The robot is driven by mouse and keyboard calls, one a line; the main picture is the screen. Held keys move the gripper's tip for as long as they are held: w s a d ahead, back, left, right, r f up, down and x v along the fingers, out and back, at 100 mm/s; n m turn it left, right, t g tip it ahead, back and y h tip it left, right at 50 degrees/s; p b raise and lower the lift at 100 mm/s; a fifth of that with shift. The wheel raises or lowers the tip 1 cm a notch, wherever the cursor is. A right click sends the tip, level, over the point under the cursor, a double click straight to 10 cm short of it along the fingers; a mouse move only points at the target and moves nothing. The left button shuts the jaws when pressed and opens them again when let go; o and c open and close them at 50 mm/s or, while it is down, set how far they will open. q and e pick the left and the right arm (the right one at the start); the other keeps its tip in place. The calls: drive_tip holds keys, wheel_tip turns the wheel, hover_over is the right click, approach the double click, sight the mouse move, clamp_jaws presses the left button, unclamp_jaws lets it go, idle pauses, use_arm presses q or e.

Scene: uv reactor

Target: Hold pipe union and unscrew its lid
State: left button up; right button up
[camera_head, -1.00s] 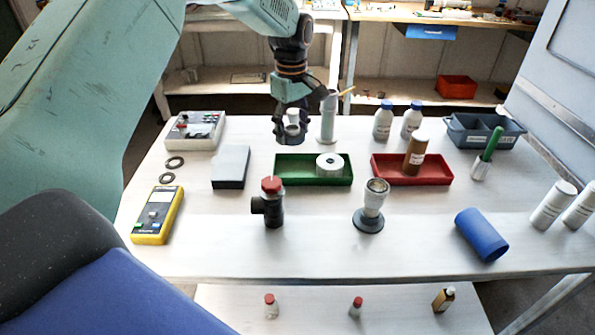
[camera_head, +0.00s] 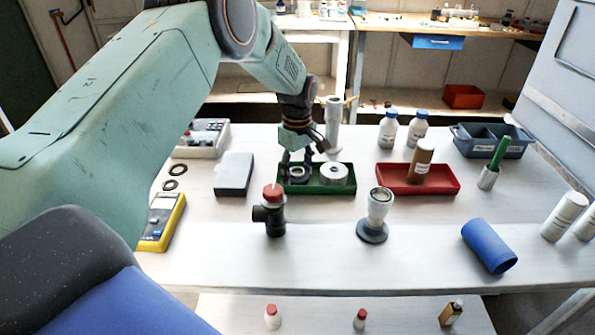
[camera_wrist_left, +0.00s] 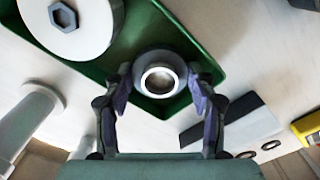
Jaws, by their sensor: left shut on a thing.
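The pipe union (camera_head: 378,207) stands upright on its dark round base near the middle of the table, with a round opening visible at its top. My left gripper (camera_head: 297,165) is over the left part of the green tray. It is shut on a grey, round, ring-like piece that looks like the union's lid (camera_head: 298,175). In the left wrist view the lid (camera_wrist_left: 160,80) sits between the two fingers, over the tray floor. I cannot tell if it touches the floor. My right gripper is not in view.
The green tray (camera_head: 344,190) also holds a white round piece (camera_head: 333,174), right of the lid. A red tray (camera_head: 450,190) with a brown bottle (camera_head: 421,161) is farther right. A black fitting with a red cap (camera_head: 273,211) stands in front; a blue cylinder (camera_head: 488,246) lies at right.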

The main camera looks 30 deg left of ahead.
sight(297, 171)
use_arm(q)
drive_tip(key=shift+s+a, duration=0.2)
drive_tip(key=o, duration=0.9)
drive_tip(key=shift+d, duration=0.1)
drive_tip(key=shift+o, duration=0.5)
drive_tip(key=shift+d, duration=0.1)
drive_tip(key=shift+w+f, duration=0.15)
drive_tip(key=shift+w, duration=0.05)
wheel_tip(297, 171, up, 13)
drive_tip(key=p, duration=0.1)
drive_tip(key=shift+f, duration=0.2)
